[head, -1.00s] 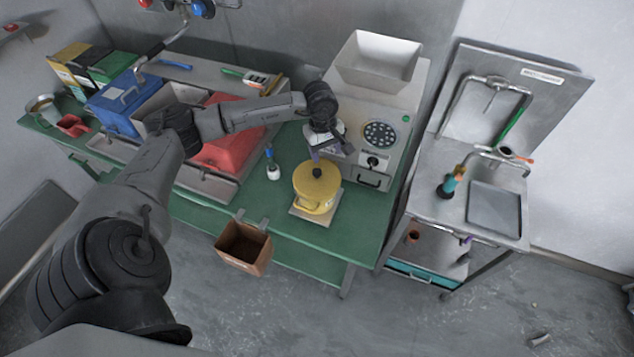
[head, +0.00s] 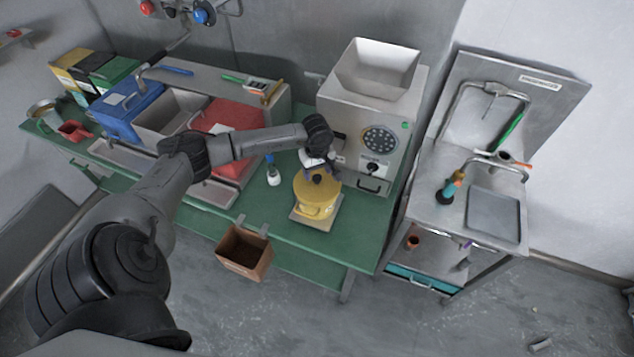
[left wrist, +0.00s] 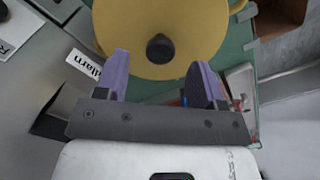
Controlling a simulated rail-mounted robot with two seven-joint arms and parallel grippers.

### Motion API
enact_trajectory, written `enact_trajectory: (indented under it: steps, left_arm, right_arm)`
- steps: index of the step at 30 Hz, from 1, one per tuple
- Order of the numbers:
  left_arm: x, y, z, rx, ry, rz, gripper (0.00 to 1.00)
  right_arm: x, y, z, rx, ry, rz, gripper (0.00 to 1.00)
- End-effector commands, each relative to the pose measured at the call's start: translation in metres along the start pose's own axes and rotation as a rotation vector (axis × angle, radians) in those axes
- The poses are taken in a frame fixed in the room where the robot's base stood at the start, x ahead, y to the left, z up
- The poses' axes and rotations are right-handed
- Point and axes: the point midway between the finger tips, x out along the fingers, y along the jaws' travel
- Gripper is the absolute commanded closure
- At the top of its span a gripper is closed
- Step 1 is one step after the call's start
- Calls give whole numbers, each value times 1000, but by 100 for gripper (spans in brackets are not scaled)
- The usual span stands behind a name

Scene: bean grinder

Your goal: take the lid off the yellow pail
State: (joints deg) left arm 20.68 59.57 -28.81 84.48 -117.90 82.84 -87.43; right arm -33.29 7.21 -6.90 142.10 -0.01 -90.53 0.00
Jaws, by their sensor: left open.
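The yellow pail (head: 315,205) stands on a small pale board (head: 325,219) on the green table, in front of the grinder. Its yellow lid (head: 308,189) is on, with a round black knob (head: 319,180) in the middle. The left wrist view shows the lid (left wrist: 187,20) and knob (left wrist: 160,48) from above. My left gripper (head: 317,171) is just above the lid. Its two purple fingers (left wrist: 160,72) are apart, with the knob ahead of the gap between them and nothing gripped. My right gripper is out of view.
The grey grinder (head: 345,130) with its hopper stands close behind the pail. A small white bottle (head: 273,178) stands to the left. A brown box (head: 244,250) hangs at the table's front edge. A metal sink unit (head: 425,200) is at the right.

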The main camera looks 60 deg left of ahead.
Motion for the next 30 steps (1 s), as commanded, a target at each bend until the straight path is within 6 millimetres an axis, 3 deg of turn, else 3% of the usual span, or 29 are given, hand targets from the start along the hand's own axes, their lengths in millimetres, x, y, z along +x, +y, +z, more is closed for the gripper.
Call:
enact_trajectory:
  steps: [9,19,30]
  left_arm:
    - [36,0,1,0,-1,-1,37]
    - [40,0,0,0,0,0,38]
    - [39,0,0,0,0,0,74]
  right_arm:
    - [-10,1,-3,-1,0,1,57]
    - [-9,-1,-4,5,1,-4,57]
    - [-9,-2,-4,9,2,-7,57]
